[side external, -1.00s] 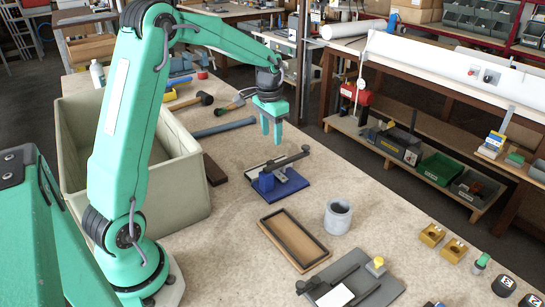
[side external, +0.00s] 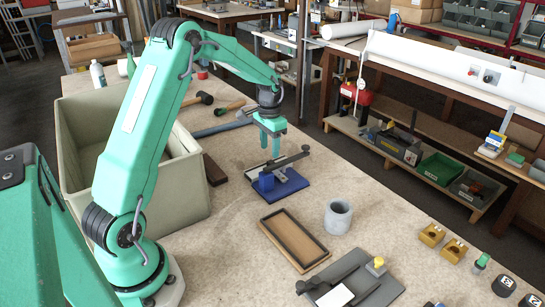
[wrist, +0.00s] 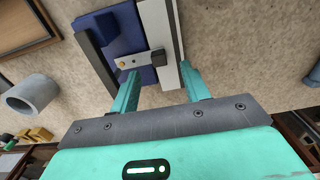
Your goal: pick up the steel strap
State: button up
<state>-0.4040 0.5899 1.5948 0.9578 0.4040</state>
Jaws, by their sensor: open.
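The steel strap (wrist: 160,22) is a pale grey flat strip on the right side of a blue fixture (wrist: 122,38) in the wrist view. In the side external view the blue fixture (side external: 288,187) stands on the bench, with a dark bar (side external: 291,159) across its top. The strap is hard to make out there. My gripper (side external: 270,150) points down just above the fixture. In the wrist view my gripper (wrist: 160,72) is open, with the strap's near end between its fingers, closer to the right finger. I cannot tell whether they touch.
A brown tray (side external: 293,236), a grey cylinder (side external: 338,217) and a large beige bin (side external: 186,207) stand around.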

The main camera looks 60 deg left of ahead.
aim_at(270, 162)
jog(key=shift+f, duration=0.1)
jog(key=shift+d+f, duration=0.15)
jog(key=shift+f, duration=2.35)
jog(key=shift+c, duration=0.5)
grip_shut()
